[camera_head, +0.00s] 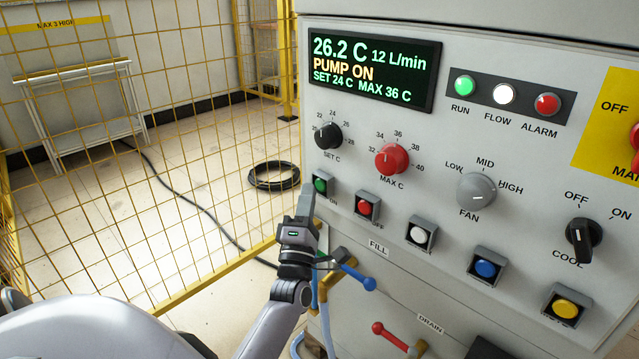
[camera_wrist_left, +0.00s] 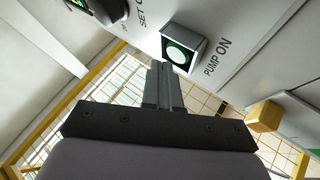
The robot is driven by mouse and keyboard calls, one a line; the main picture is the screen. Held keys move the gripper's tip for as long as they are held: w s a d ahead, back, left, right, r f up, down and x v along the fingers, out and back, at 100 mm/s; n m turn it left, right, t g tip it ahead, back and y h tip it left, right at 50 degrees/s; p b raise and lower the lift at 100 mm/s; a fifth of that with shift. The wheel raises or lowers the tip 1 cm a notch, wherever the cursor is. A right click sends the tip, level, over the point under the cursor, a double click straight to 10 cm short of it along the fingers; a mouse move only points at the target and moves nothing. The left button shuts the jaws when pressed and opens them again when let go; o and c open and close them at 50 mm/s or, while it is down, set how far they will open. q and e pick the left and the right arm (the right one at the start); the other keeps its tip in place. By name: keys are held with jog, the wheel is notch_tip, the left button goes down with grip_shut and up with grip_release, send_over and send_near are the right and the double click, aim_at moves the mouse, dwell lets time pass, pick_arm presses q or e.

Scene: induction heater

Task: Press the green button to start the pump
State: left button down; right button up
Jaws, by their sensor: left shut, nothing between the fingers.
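The green button (camera_head: 320,185) sits in a dark square housing at the left of the panel's button row. In the left wrist view the green button (camera_wrist_left: 178,53) looks pale and lit, beside the label "PUMP ON". My left gripper (camera_head: 307,192) is shut and empty, its fingertips right at the button's left side. In the wrist view the shut fingers (camera_wrist_left: 160,72) point at the lower edge of the button housing; whether they touch it, I cannot tell. The display (camera_head: 373,67) reads "PUMP ON", 26.2 C and 12 L/min. My right gripper is out of view.
The red button (camera_head: 364,207) is just right of the green one. The black SET C knob (camera_head: 328,136) and red MAX C knob (camera_head: 391,159) are above. A blue-ended FILL lever (camera_head: 369,283) is below my left gripper. A yellow mesh fence (camera_head: 215,130) stands left.

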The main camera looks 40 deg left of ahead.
pick_arm(q)
jog(key=shift+s, duration=0.15)
jog(key=shift+s+a+p, duration=0.15)
jog(key=shift+s+p, duration=0.4)
jog(key=shift+s, duration=0.75)
jog(key=shift+s+a+p, duration=0.1)
jog(key=shift+s+p, duration=0.45)
jog(key=shift+s, duration=0.7)
jog(key=s+p, duration=0.3)
jog(key=s, duration=0.8)
jog(key=shift+a, duration=0.45)
jog(key=shift+w, duration=0.1)
